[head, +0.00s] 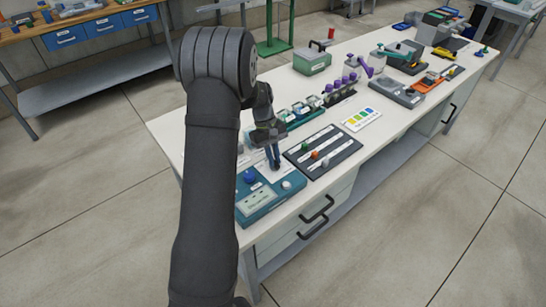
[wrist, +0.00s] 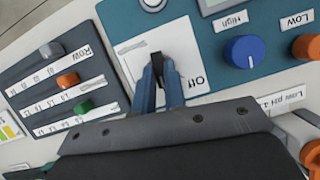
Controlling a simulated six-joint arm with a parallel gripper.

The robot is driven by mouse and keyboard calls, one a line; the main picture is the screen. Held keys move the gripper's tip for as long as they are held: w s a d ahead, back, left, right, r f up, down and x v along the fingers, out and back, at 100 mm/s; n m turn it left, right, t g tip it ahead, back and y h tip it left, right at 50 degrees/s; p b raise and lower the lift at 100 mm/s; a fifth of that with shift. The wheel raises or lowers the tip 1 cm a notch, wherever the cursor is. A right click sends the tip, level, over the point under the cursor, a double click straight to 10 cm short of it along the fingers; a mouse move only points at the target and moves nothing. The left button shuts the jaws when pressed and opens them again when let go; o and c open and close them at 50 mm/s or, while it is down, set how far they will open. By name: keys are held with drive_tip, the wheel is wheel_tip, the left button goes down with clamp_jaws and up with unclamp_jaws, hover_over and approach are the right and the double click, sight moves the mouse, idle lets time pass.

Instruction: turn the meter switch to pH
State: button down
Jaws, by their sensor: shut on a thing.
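The meter (head: 258,208) is a teal box at the near left end of the bench; its teal panel (wrist: 205,50) also fills the top of the wrist view. A white plate (wrist: 184,42) on it carries the black meter switch (wrist: 156,60). A label reading "Off" lies right of the switch in the wrist view; another label at the plate's upper left is too small to read. My gripper (head: 275,163) reaches down at the meter. In the wrist view its two blue fingers (wrist: 159,78) are shut on the switch, one on each side, partly hiding it.
A dark slider board (head: 322,153) with coloured knobs (wrist: 68,80) lies beside the meter. A blue knob (wrist: 246,52) and an orange knob (wrist: 306,47) stand on the wrist view's right. Vials and a green box (head: 312,60) stand farther along the bench.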

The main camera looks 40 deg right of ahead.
drive_tip(key=shift+d+m, duration=0.1)
drive_tip(key=shift+m, duration=0.5)
drive_tip(key=shift+y, duration=0.3)
drive_tip(key=c, duration=1.5)
unclamp_jaws()
drive_tip(key=v, duration=1.7)
drive_tip(key=shift+s+r, duration=0.1)
drive_tip(key=shift+r, duration=0.2)
drive_tip(key=shift+f, duration=0.1)
drive_tip(key=x, duration=1.7)
drive_tip(key=shift+f, duration=0.2)
